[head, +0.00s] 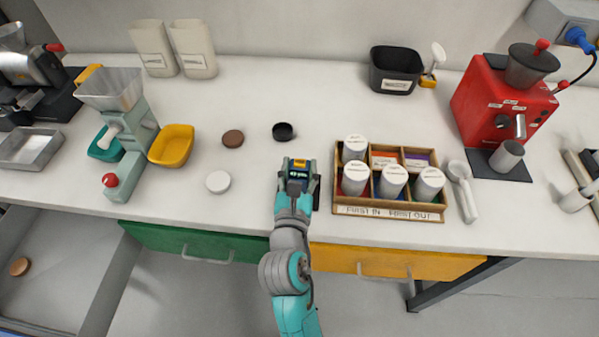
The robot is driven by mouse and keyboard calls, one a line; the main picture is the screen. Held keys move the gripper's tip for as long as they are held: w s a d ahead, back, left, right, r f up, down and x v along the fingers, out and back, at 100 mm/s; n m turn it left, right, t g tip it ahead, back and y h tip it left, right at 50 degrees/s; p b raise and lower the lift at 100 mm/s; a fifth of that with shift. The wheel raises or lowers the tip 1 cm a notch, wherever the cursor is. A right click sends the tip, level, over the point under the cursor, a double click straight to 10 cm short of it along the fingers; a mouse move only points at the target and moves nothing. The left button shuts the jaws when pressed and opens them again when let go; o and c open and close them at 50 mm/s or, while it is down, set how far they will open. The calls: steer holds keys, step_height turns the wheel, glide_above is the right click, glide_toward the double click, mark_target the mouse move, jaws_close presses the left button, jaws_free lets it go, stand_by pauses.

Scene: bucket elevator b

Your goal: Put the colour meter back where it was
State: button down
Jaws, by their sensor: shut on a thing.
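The colour meter (298,164) is a small dark device with a yellow top edge and a small lit display. It is between the fingers of my gripper (297,178), which is shut on it. The gripper is over the front part of the white counter (260,185), just left of the wooden tray. A dark edge shows right beside the gripper on its right; I cannot tell what it is. I cannot tell whether the meter touches the counter, as my gripper and wrist hide its lower part.
A wooden tray (390,211) with several white-lidded canisters stands at right, a scoop (462,190) beside it. A black cap (283,132), brown disc (233,138) and white disc (218,182) lie at left. A grey drawer (70,250) is open. The counter's back middle is clear.

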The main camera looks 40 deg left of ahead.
steer(key=shift+f, duration=0.75)
steer(key=shift+f, duration=0.1)
steer(key=c, duration=0.5)
jaws_free()
steer(key=shift+s, duration=0.1)
steer(key=v, duration=1.2)
